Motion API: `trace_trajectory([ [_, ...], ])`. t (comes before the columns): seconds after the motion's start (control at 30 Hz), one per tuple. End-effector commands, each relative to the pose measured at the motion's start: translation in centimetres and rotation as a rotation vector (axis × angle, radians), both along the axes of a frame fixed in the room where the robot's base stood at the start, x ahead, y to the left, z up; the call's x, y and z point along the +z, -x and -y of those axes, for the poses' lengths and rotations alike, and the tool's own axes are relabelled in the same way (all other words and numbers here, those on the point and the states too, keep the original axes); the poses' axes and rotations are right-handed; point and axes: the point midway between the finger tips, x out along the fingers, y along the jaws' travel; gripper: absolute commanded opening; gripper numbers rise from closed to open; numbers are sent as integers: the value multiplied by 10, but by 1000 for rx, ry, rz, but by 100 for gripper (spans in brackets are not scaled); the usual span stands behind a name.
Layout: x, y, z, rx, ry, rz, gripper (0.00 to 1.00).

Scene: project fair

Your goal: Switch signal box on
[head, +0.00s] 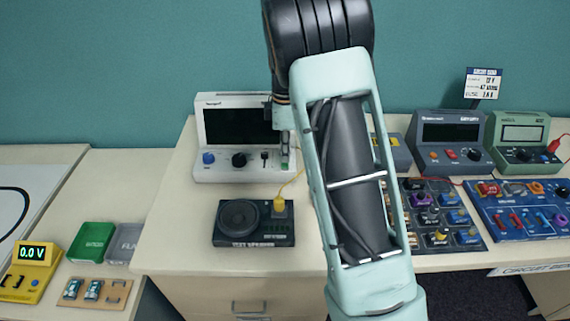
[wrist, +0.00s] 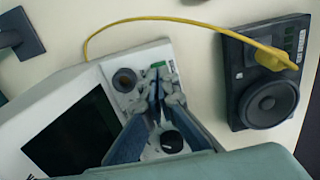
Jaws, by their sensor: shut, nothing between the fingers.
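A white box with a dark screen (head: 240,125), which I take to be the signal box, stands at the back left of the table. Its label is too small to read surely. Its front panel has a blue knob (head: 208,158), a black knob (head: 239,159) and a small dark toggle (head: 264,157). My gripper (head: 286,160) is shut at the panel's right end, partly hidden by my arm. In the wrist view the white box (wrist: 85,75) lies under my gripper (wrist: 158,80), whose closed fingertips are over the panel by a green patch. Contact cannot be told.
A black test speaker (head: 254,223) with a yellow plug and cable (head: 290,187) sits just in front. A grey unit (head: 450,140), a green meter (head: 518,140) and a blue board (head: 520,210) stand right. A yellow meter (head: 30,270) reads 0.0 V at left.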

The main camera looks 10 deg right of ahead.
Motion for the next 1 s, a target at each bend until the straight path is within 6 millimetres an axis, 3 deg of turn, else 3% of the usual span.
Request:
trace_trajectory([
  [1.0, -13, 0, 0, 0, 0, -1, 0],
])
